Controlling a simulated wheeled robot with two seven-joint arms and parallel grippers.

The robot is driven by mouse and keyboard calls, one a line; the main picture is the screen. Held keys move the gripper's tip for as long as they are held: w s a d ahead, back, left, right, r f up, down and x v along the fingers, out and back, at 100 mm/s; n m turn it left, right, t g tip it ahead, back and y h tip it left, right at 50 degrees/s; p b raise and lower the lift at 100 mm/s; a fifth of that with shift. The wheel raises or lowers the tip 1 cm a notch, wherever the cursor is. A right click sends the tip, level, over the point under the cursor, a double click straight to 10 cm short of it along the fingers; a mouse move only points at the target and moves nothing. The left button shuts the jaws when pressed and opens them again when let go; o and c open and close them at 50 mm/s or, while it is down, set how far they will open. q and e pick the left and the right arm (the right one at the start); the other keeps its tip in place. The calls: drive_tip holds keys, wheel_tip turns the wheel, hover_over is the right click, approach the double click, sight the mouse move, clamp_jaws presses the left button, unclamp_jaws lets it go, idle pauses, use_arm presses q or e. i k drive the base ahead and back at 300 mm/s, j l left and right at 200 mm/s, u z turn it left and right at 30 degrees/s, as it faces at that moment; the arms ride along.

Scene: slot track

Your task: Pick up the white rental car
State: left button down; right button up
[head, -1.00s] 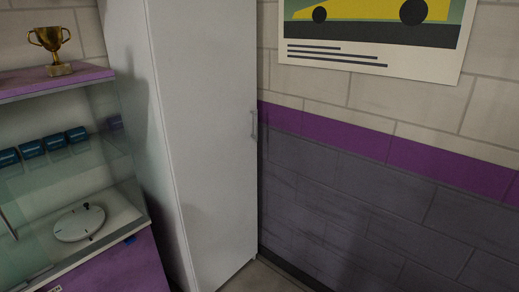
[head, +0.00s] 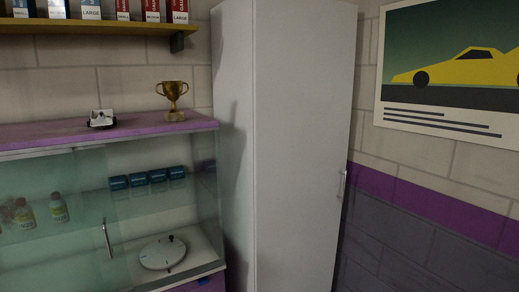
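A small white car (head: 102,118) sits on the purple top of the glass display cabinet (head: 60,134), left of a gold trophy (head: 173,99). It is small in the head view, and I cannot read any marking on it. Neither of my grippers shows in the head view.
A yellow shelf (head: 90,27) with boxes hangs above. A car poster (head: 450,75) is on the right wall.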

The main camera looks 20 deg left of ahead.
sight(102, 118)
drive_tip(key=u, duration=1.6)
